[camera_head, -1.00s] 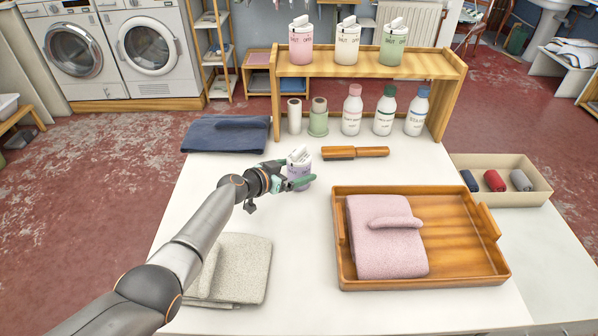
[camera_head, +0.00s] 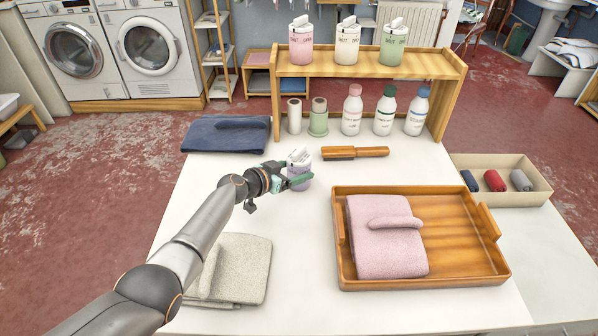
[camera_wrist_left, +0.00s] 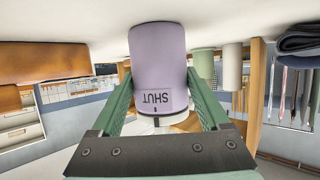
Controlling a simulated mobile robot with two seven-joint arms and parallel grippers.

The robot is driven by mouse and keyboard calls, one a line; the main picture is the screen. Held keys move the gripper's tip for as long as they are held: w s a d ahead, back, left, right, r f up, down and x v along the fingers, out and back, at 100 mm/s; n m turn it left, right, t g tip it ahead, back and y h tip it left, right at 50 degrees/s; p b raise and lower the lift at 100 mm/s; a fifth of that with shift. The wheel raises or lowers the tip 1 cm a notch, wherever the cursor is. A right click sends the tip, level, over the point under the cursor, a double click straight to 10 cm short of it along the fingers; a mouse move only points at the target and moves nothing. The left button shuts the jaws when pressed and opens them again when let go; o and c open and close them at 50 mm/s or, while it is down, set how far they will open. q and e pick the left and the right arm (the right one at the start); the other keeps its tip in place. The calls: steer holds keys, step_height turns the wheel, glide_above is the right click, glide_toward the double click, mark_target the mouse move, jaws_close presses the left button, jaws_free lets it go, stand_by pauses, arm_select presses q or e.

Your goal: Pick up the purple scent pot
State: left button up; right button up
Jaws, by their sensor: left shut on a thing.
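The purple scent pot (camera_head: 299,169) has a pale lavender body and a white top, and stands upright on or just above the white table, left of the brush. I cannot tell whether its base touches the table. My left gripper (camera_head: 298,180) is shut on it, with a green finger on each side. In the left wrist view the pot (camera_wrist_left: 160,58) appears upside down between the fingers (camera_wrist_left: 160,95), with the word SHUT on its label. My right gripper is not in view.
A wooden brush (camera_head: 356,152) lies behind and right of the pot. A wooden tray (camera_head: 465,275) with a folded pink towel (camera_head: 385,245) is at right. A navy cloth (camera_head: 215,138) and a beige cloth (camera_head: 240,268) lie at left. A wooden shelf (camera_head: 365,66) with pots stands behind.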

mark_target(290, 163)
arm_select(q)
steer(key=shift+r, duration=0.1)
step_height(290, 163, up, 10)
steer(key=shift+f, duration=0.1)
stand_by(0.5)
step_height(290, 163, down, 7)
steer(key=shift+r, duration=0.1)
stand_by(0.4)
steer(key=shift+f, duration=1.35)
steer(key=shift+f, duration=0.2)
steer(key=o, duration=1.2)
